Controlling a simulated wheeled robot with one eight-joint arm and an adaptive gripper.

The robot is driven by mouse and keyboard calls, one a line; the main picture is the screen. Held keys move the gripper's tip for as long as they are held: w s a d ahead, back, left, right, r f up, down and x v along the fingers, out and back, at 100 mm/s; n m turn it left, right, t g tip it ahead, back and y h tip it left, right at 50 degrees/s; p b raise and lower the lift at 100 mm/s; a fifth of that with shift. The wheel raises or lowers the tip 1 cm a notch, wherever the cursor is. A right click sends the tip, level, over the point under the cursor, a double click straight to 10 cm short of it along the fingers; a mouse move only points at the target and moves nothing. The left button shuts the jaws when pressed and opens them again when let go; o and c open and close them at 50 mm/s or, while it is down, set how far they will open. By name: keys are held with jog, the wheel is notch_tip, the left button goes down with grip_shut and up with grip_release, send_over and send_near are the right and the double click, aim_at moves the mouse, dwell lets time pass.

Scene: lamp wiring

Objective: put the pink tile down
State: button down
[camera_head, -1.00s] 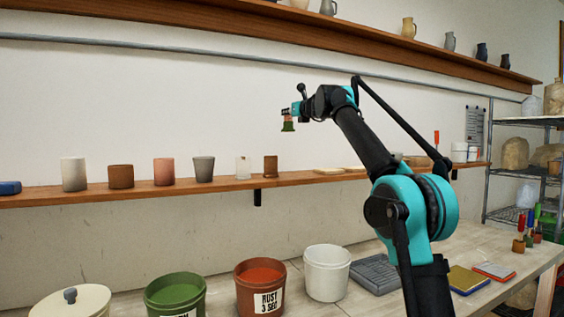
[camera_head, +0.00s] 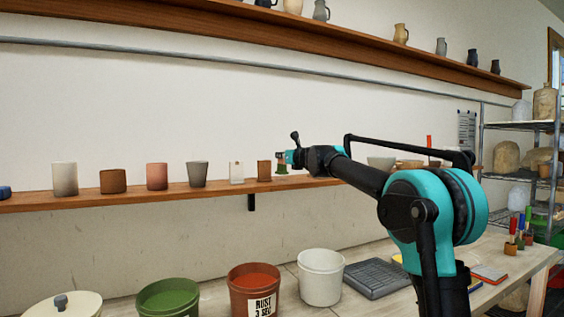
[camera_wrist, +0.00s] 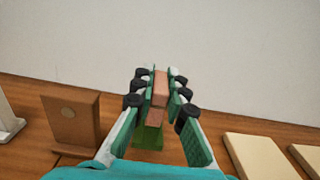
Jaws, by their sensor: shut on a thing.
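My gripper (camera_head: 284,158) is shut on the pink tile (camera_wrist: 160,88), low at the wall shelf (camera_head: 215,190). The tile's bare upper part looks pinkish-brown, and its lower part is green (camera_head: 282,170). In the wrist view the tile hangs between the two fingers (camera_wrist: 160,98), over the wooden shelf top (camera_wrist: 25,155). I cannot tell whether its lower edge touches the shelf. A brown tile (camera_wrist: 70,122) stands upright to its left.
A white tile (camera_head: 237,172) and several cups stand further left. Below, buckets, including a green one (camera_head: 170,298) and a rust one (camera_head: 254,285), stand on the bench.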

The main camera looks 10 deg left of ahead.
jog(key=shift+f, duration=1)
jog(key=shift+f, duration=0.15)
jog(key=c, duration=1.6)
grip_release()
jog(key=shift+o, duration=0.2)
jog(key=shift+s+d, duration=0.1)
jog(key=shift+s, duration=0.05)
jog(key=v, duration=1.1)
jog(key=shift+s+d+r, duration=0.2)
jog(key=shift+s, duration=0.05)
